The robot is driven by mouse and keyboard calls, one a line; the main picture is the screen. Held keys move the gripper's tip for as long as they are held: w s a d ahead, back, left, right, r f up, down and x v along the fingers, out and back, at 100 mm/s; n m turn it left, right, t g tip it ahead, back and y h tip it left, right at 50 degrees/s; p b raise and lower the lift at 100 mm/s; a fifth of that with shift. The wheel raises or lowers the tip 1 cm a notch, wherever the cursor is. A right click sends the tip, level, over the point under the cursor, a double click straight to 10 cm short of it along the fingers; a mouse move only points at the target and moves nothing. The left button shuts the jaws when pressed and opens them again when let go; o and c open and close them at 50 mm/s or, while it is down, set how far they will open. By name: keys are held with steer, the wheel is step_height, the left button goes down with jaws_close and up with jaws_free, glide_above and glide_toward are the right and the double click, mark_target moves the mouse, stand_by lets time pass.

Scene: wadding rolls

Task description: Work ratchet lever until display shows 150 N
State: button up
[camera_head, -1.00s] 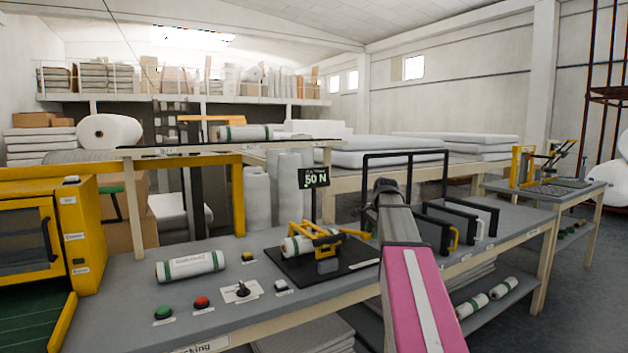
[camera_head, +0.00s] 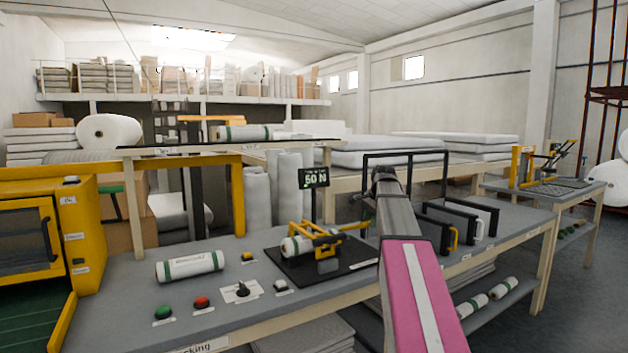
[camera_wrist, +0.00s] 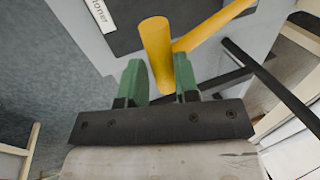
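The rig's yellow frame (camera_head: 322,239) sits on a black base plate (camera_head: 352,266) on the bench, around a white roll (camera_head: 296,246). The yellow ratchet lever (camera_head: 354,226) reaches right from the frame towards my arm. In the wrist view, the yellow lever (camera_wrist: 157,48) runs between the green fingers of my gripper (camera_wrist: 160,72). My gripper is hidden behind my arm in the head view.
Green (camera_head: 163,312) and red (camera_head: 201,302) buttons, a rotary switch (camera_head: 242,291) and a labelled roll (camera_head: 190,265) lie left of the rig. Black frames (camera_head: 470,222) stand to the right. A yellow cabinet (camera_head: 40,235) is at the far left.

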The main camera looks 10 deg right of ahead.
steer(key=shift+w+a+r, duration=0.15)
steer(key=shift+w+r, duration=0.2)
steer(key=shift+r, duration=0.8)
steer(key=shift+w+a+r, duration=0.1)
steer(key=shift+w+r, duration=0.2)
steer(key=shift+r, duration=0.8)
steer(key=shift+w+a+r, duration=0.15)
steer(key=shift+w+r, duration=0.2)
steer(key=shift+r, duration=0.8)
steer(key=shift+f, duration=0.2)
steer(key=shift+f, duration=1.35)
steer(key=shift+s+d+f, duration=0.25)
steer(key=shift+s+f, duration=0.3)
steer(key=shift+f, duration=0.8)
steer(key=shift+s+d+f, duration=0.2)
steer(key=shift+s+f, duration=0.4)
steer(key=shift+f, duration=0.8)
steer(key=shift+s+d+f, duration=0.25)
steer(key=shift+s+f, duration=0.3)
steer(key=shift+f, duration=0.8)
steer(key=shift+w+a+r, duration=0.25)
steer(key=shift+w+r, duration=0.35)
steer(key=shift+r, duration=1.3)
steer(key=shift+w+a+r, duration=0.2)
steer(key=shift+w+r, duration=0.35)
steer(key=shift+r, duration=1.3)
steer(key=shift+w+a+r, duration=0.25)
steer(key=shift+w+r, duration=0.35)
steer(key=shift+r, duration=1.3)
